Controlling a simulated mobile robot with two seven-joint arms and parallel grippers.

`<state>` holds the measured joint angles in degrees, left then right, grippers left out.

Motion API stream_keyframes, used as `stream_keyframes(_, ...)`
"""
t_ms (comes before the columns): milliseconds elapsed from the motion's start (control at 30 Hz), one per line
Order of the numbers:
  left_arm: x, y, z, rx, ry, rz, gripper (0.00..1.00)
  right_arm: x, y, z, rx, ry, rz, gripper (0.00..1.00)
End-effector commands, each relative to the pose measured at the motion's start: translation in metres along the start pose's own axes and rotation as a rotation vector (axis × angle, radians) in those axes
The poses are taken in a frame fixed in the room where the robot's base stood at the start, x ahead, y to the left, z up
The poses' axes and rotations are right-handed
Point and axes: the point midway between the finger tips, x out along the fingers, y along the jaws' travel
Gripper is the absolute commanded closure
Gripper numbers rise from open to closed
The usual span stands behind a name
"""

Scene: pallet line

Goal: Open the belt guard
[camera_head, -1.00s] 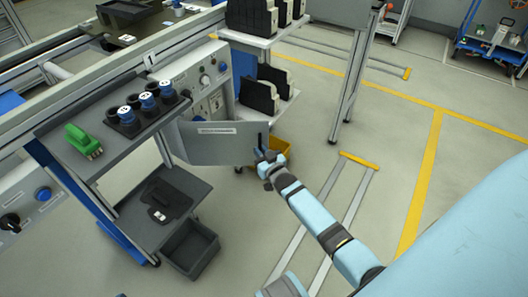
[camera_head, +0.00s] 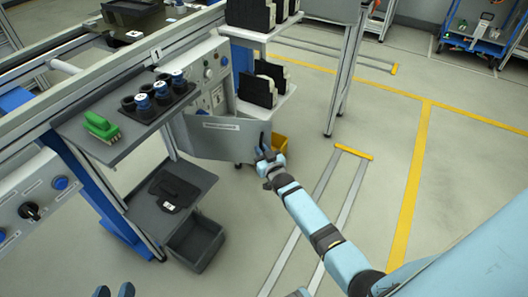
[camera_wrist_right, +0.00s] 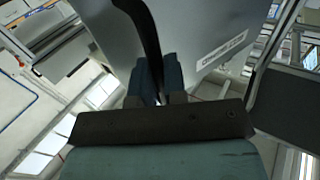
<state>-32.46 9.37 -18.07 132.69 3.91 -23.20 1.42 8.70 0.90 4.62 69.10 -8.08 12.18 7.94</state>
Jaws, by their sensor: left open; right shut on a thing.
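The belt guard (camera_head: 222,138) is a grey panel with a white label. It stands swung out from the machine's control panel. My right gripper (camera_head: 265,152) is shut on the dark handle at the guard's free edge. In the right wrist view, the dark handle (camera_wrist_right: 147,35) runs between the blue fingers (camera_wrist_right: 159,80), with the labelled guard face (camera_wrist_right: 215,40) beside it.
Below are a lower shelf (camera_head: 203,179) and a grey bin (camera_head: 195,240). A yellow bin (camera_head: 280,143) is behind my right gripper.

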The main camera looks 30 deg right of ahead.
Motion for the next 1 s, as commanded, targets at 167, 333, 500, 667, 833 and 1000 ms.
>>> stream_keyframes(167,0.001,0.000,-0.001,0.000,0.004,0.001,0.57,0.003,-0.007,-0.002,-0.002,0.005,-0.007,1.00)
stream_keyframes(333,0.002,0.000,0.001,-0.002,0.000,0.000,0.57,0.003,-0.007,-0.003,-0.002,0.005,-0.007,1.00)
stream_keyframes(500,0.002,0.001,0.003,-0.004,-0.003,0.000,0.57,0.003,-0.007,-0.003,-0.001,0.006,-0.007,0.72)
stream_keyframes(667,0.000,0.001,0.005,-0.006,-0.009,0.000,0.57,0.002,-0.004,-0.002,-0.001,0.004,-0.004,0.64)
stream_keyframes(833,-0.001,0.002,0.006,-0.007,-0.013,-0.001,0.57,0.000,-0.003,-0.001,0.000,0.002,-0.002,0.64)
stream_keyframes(1000,-0.002,0.000,0.004,0.001,-0.031,-0.007,0.57,-0.017,-0.003,-0.002,0.000,0.000,-0.002,0.64)
